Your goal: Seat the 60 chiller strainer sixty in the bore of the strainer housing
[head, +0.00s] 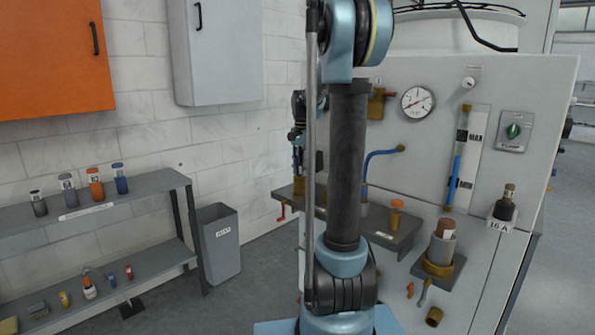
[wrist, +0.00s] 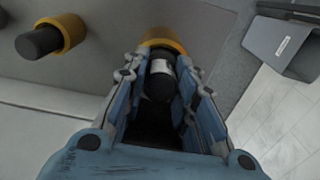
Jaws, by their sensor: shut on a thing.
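My gripper (wrist: 160,95) is shut on a dark cylinder (wrist: 157,85) with a pale label band, likely the chiller strainer; its label is unreadable. A brass collar (wrist: 158,44) lies around or right behind its far end; I cannot tell whether the cylinder is inside it. In the head view my gripper (head: 298,160) is above the left end of a grey ledge (head: 405,237), partly hidden by my arm, and what it holds is hard to make out. A brass-ringed fitting (head: 437,268) holding a grey cylinder stands on the panel's lower right. I cannot tell which fitting is the strainer housing.
Another brass collar (wrist: 72,32) with a dark cylinder sits left in the wrist view. A grey bin (head: 219,245) stands left of the ledge. A shelf rack (head: 130,207) holds several small canisters.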

